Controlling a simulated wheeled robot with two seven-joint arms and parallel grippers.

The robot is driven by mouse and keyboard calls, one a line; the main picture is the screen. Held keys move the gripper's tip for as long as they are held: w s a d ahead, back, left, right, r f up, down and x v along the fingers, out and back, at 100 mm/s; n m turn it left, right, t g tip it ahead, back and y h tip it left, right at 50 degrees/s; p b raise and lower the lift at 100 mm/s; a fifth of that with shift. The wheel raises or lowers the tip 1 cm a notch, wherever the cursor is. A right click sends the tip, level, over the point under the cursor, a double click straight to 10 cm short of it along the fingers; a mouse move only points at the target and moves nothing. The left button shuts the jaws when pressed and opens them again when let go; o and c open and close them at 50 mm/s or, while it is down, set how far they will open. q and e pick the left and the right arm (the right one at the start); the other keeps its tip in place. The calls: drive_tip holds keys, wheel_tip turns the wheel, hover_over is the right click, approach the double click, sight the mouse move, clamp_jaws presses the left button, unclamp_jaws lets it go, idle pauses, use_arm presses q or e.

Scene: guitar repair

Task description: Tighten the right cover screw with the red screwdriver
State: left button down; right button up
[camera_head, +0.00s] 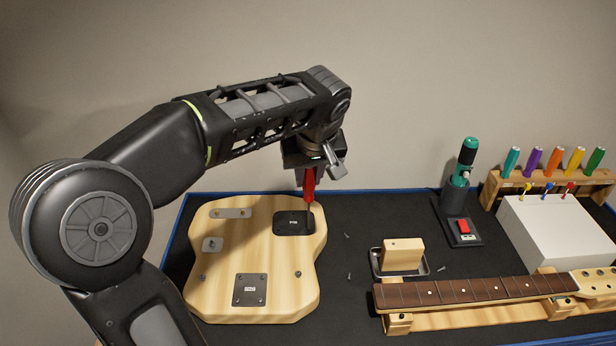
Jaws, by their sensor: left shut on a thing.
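My left gripper (324,172) is shut on the red screwdriver (309,188), above the upper right of the wooden guitar body (215,286). The screwdriver points down, and its thin dark shaft ends at the right side of the black cover (288,223). The cover lies flat on the body. The right cover screw is too small to make out under the tip, and I cannot tell whether the tip touches it. My right gripper is not in view.
Loose screws (348,277) lie on the dark mat right of the body. A guitar neck (470,291) rests on wooden supports at front right. A wooden block (403,254) sits in a metal tray. A teal tool (463,165), white box (555,230) and rack of coloured handles (533,163) stand behind.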

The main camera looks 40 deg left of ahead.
use_arm(q)
drive_tip(key=shift+f, duration=0.1)
drive_tip(key=shift+m+t+h, duration=0.3)
drive_tip(key=shift+m, duration=0.7)
drive_tip(key=m+h, duration=0.1)
drive_tip(key=m, duration=0.2)
drive_tip(key=shift+d+t, duration=0.1)
drive_tip(key=shift+t, duration=0.3)
drive_tip(key=shift+r, duration=0.45)
drive_tip(key=shift+w, duration=0.1)
